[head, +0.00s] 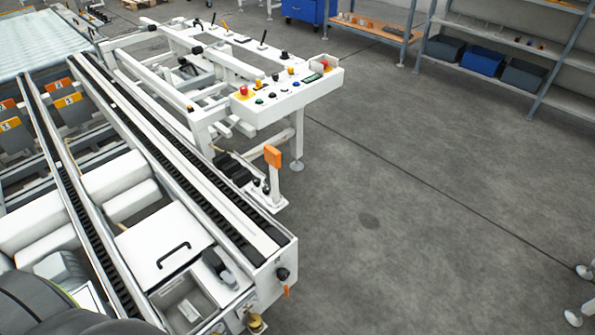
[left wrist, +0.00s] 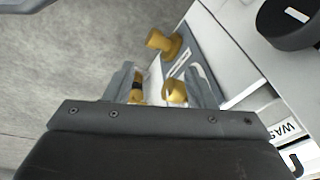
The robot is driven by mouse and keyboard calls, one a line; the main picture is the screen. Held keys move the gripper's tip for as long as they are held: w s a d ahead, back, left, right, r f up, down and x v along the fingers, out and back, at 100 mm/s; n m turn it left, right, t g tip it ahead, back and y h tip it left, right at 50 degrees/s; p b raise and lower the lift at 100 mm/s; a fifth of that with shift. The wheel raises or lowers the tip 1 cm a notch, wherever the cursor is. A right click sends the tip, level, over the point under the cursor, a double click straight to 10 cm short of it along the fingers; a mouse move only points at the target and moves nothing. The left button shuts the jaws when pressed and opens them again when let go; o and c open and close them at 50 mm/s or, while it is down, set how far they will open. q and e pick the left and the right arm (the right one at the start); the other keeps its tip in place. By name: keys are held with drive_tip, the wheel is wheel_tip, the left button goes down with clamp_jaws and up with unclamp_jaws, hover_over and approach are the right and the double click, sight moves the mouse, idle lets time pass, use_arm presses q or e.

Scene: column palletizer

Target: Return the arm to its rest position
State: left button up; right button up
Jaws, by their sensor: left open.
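My left gripper (left wrist: 160,82) shows in the left wrist view with its two grey fingers apart. Brass knobs (left wrist: 175,91) appear between and beyond the fingers, beside a white machine panel. I cannot tell whether the fingers touch them. Another brass knob (left wrist: 163,42) stands farther up in that view. In the head view a dark rounded part of my own arm (head: 45,305) fills the bottom left corner. The left gripper itself is hidden there. My right gripper is in neither view.
A white conveyor machine (head: 262,268) fills the left, with a brass fitting (head: 256,324) at its near corner. A control panel (head: 285,92) with coloured buttons stands behind. Shelves with bins (head: 482,60) stand at the back right. The grey floor (head: 430,210) between is mostly clear.

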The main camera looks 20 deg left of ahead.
use_arm(q)
drive_tip(key=s+d+f+g, duration=0.1)
drive_tip(key=s+f, duration=0.9)
drive_tip(key=s, duration=0.3)
drive_tip(key=shift+d+f+p, duration=0.15)
drive_tip(key=shift+f+p, duration=0.1)
drive_tip(key=shift+p, duration=0.1)
drive_tip(key=shift+w, duration=0.1)
idle(0.5)
